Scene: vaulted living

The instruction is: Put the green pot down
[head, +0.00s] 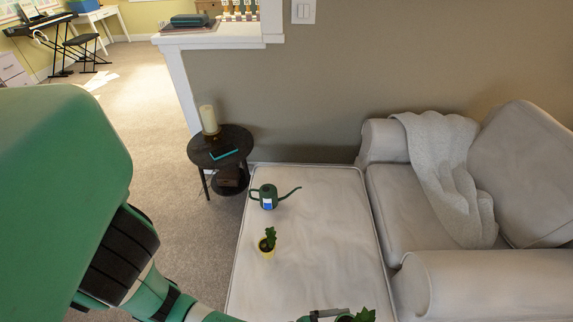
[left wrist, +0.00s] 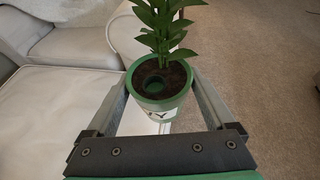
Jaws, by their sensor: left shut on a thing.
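My left gripper (left wrist: 160,84) is shut on the green pot (left wrist: 155,108), with one finger on each side of it. The pot holds dark soil and a leafy green plant (left wrist: 162,28), and it looks upright in the left wrist view. In the head view the gripper (head: 330,316) and the plant (head: 363,315) show at the bottom edge, over the near part of the pale ottoman (head: 315,240). The pot is mostly cut off there. I cannot tell whether its base touches the ottoman. My right gripper is not in view.
The ottoman's middle and right are clear. A sofa (head: 410,200) borders it on the right. A dark side table (head: 200,157) holds a candle (head: 208,118).

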